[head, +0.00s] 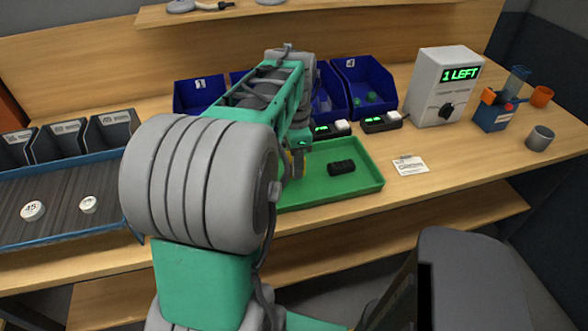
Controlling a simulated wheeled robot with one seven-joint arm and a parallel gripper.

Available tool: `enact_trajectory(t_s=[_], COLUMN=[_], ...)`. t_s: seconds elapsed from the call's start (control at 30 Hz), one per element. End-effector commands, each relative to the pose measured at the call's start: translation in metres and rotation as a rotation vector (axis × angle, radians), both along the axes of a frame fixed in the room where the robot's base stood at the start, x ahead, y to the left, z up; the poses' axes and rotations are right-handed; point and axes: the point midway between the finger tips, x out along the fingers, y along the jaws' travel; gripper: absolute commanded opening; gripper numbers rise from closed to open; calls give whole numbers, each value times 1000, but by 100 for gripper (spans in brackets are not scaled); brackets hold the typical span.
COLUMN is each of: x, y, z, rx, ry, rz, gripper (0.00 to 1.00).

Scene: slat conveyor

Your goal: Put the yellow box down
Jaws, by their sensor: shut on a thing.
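My gripper (297,153) is mostly hidden behind my own arm, over the left part of the green tray (370,187). It is shut on the yellow box (289,160), of which only a small yellow sliver shows beside the arm. I cannot tell whether the box touches the tray floor. A black ridged block (341,167) lies in the tray to the right of the gripper.
Blue bins (362,82) stand behind the tray, with small green-lit displays (380,122) before them. A white card (410,165) and a grey box reading "1 LEFT" (440,90) are at right. The slat conveyor (60,205) at left carries two round white pieces.

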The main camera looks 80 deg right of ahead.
Motion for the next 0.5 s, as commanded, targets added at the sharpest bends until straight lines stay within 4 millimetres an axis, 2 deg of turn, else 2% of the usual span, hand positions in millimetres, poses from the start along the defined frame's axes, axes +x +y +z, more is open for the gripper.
enact_trajectory(t_s=[0.1,0.2,0.5], x=[3,3,3], y=[-2,-2,-2], z=[-23,-34,-38], rx=[7,4,2], ry=[0,0,0], rz=[2,2,2], gripper=[0,0,0])
